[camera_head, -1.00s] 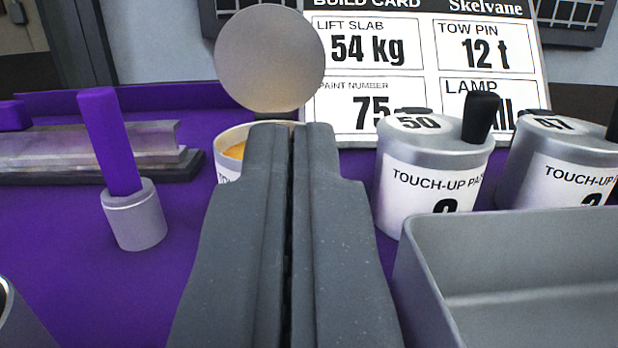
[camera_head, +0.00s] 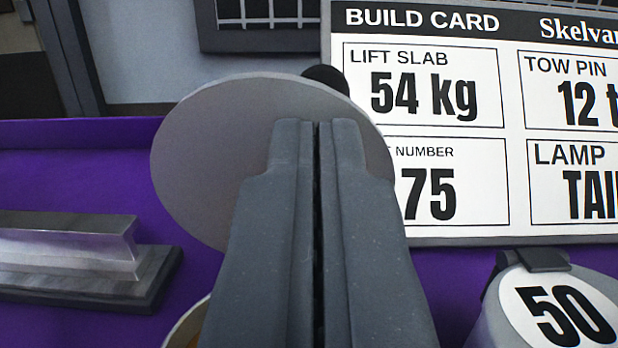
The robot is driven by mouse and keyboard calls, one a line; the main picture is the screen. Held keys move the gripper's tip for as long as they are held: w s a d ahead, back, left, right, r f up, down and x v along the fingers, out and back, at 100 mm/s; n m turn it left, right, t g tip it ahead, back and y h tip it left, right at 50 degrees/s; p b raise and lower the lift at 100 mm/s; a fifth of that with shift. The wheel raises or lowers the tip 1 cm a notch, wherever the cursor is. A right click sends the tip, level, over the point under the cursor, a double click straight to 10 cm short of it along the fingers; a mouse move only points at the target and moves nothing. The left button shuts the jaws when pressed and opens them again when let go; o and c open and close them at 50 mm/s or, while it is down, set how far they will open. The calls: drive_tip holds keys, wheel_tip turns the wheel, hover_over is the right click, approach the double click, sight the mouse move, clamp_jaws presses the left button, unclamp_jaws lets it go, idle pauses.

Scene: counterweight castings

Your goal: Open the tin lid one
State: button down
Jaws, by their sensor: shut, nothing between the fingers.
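The round grey lid (camera_head: 205,165) of the tin stands raised, its flat face toward the camera. A dark rounded piece (camera_head: 327,77) shows behind its upper right edge. Below it, a sliver of the open tin's pale rim (camera_head: 184,328) shows at the bottom edge, with a little orange-yellow inside; my gripper and the picture's edge hide the rest. My gripper (camera_head: 318,124) is shut and empty. Its tips overlap the right part of the lid in the picture; I cannot tell whether they touch it.
A closed tin with a lid marked 50 (camera_head: 560,310) stands at the lower right. The build card (camera_head: 518,150) stands behind it. A metal rail piece on a dark base (camera_head: 70,255) lies at the left on the purple surface (camera_head: 205,268).

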drive_tip(key=shift+w+d+r, duration=0.1)
drive_tip(key=shift+d, duration=0.15)
